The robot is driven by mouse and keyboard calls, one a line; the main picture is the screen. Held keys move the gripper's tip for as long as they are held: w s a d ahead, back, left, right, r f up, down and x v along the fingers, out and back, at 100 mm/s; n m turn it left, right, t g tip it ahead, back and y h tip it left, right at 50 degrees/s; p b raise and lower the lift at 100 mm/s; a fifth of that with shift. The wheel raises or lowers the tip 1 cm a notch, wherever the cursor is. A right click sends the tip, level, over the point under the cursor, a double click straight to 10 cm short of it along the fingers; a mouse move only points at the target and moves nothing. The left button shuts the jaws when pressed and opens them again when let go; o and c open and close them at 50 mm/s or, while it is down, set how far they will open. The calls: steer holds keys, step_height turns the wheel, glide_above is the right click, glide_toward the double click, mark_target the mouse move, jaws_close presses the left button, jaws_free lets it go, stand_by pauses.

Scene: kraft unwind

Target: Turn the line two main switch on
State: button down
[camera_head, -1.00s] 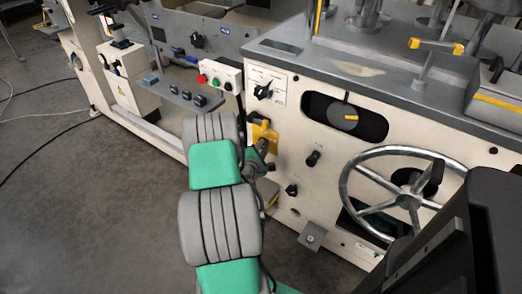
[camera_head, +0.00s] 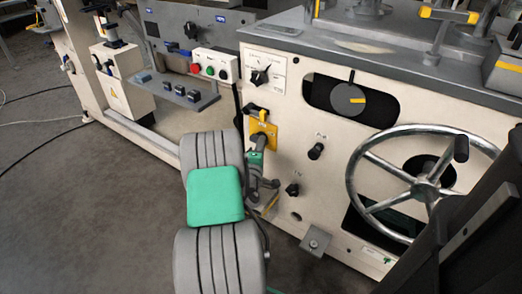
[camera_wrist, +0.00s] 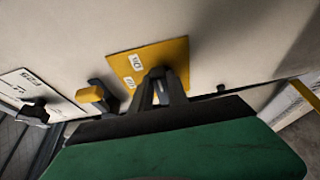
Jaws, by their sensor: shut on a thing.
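The yellow plate (camera_head: 271,130) is on the cream machine front, left of the handwheel, with a black switch part on it. In the wrist view the yellow plate (camera_wrist: 176,54) carries small white labels, one reading ON. My gripper (camera_head: 256,150) is at the plate's lower part. In the wrist view my gripper (camera_wrist: 160,84) has its dark fingers close together over the plate's middle, shut on the switch. The fingers hide most of the gripped part, so I cannot tell its angle. A black lever with a yellow end (camera_wrist: 91,94) stands beside the plate.
A black selector knob (camera_head: 260,76) is above the plate, a round dial (camera_head: 347,99) to the upper right. Black knobs (camera_head: 316,151) and the spoked handwheel (camera_head: 424,190) are to the right. A push-button box (camera_head: 214,66) is at upper left. The floor (camera_head: 90,210) at left is clear.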

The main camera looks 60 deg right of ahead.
steer(key=shift+d+r, duration=0.1)
steer(key=shift+r, duration=0.05)
steer(key=c, duration=1.3)
jaws_free()
steer(key=b+v, duration=0.1)
steer(key=v, duration=0.7)
